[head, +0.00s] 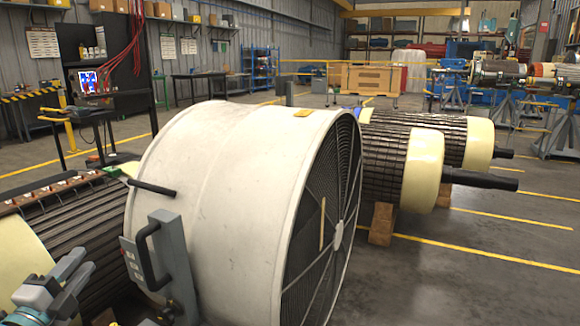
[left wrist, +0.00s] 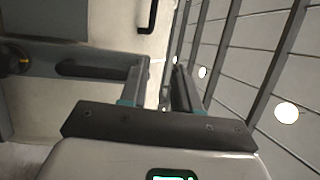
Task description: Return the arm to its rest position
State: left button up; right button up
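My left gripper (head: 79,270) is at the lower left of the head view, in front of a dark ribbed rotor (head: 85,215) with cream ends. Its two grey fingers point up and to the right with a narrow gap between them. In the left wrist view the gripper (left wrist: 160,88) shows a gap between its fingers, and I see nothing held there. The grey fan handle panel (head: 172,262) is to the right of the gripper in the head view. My right gripper is not in view.
A large white drum fan (head: 215,170) with a dark grille fills the middle. Ribbed rotors (head: 385,165) with cream ends rest on wooden blocks (head: 382,224) behind it. Open floor (head: 480,270) lies at the right.

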pick_arm(q)
jog(key=w+d+f+n+g+h, duration=0.1)
jog(key=w+d+f+g+h, duration=0.3)
jog(key=d+f, duration=0.95)
jog(key=s+d+f+n+g, duration=0.15)
jog(key=d+f, duration=0.25)
jog(key=f, duration=0.5)
jog(key=s+d+f+n+g, duration=0.1)
jog(key=d+f+n+g, duration=0.25)
jog(key=f, duration=0.55)
jog(key=s+d+f+n+g, duration=0.45)
jog(key=s+f, duration=0.25)
jog(key=s, duration=0.3)
jog(key=s+d+f+n+g, duration=0.45)
jog(key=s+f, duration=0.35)
jog(key=s, duration=0.2)
jog(key=s+r+n+p, duration=0.2)
jog(key=r+p, duration=1.4)
jog(key=s+r+n+g+p, duration=0.1)
jog(key=s+r+n+p, duration=0.1)
jog(key=r+p, duration=1.4)
jog(key=shift+s+d+r+n+g+y+p, duration=0.15)
jog(key=shift+s+r+n+g+y+p, duration=0.2)
jog(key=shift+p, duration=0.25)
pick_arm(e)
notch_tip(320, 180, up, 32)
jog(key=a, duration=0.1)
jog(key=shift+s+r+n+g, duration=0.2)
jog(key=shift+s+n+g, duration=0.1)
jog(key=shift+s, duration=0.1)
